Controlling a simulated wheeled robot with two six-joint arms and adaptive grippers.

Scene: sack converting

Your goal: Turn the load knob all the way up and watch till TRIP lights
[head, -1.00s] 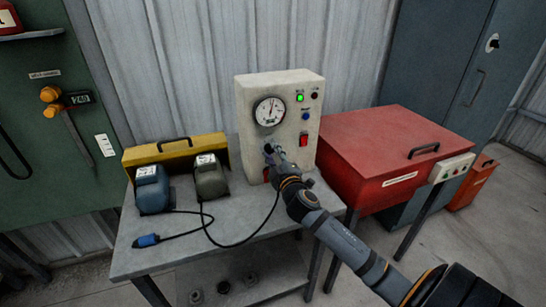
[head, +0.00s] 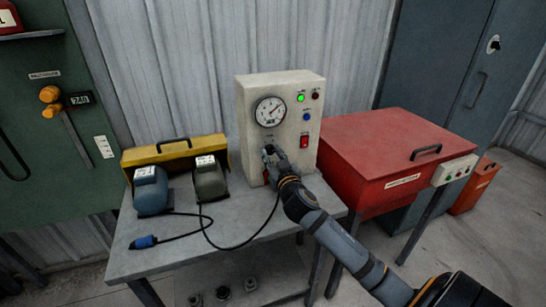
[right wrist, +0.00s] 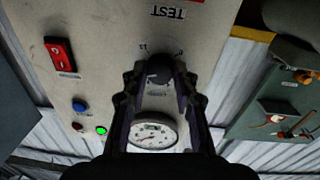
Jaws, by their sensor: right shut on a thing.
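The cream test box (head: 250,100) stands on the grey bench, with a round gauge (head: 270,111) on its front. The dark load knob (right wrist: 158,70) sits below the gauge, and my right gripper (head: 270,155) is shut on it. In the right wrist view, the fingers of the right gripper (right wrist: 158,82) lie on both sides of the knob. A green lamp (head: 300,98) is lit at the top of the box. The small lamp beside it (head: 316,95) looks dull red; its label is too small to read. My left gripper is not in view.
A red rocker switch (head: 304,142) and blue button (head: 306,116) are close beside the right gripper. Blue (head: 151,190) and dark green (head: 209,178) units with a cable are at left, before a yellow case (head: 170,152). A red chest (head: 385,150) stands at right.

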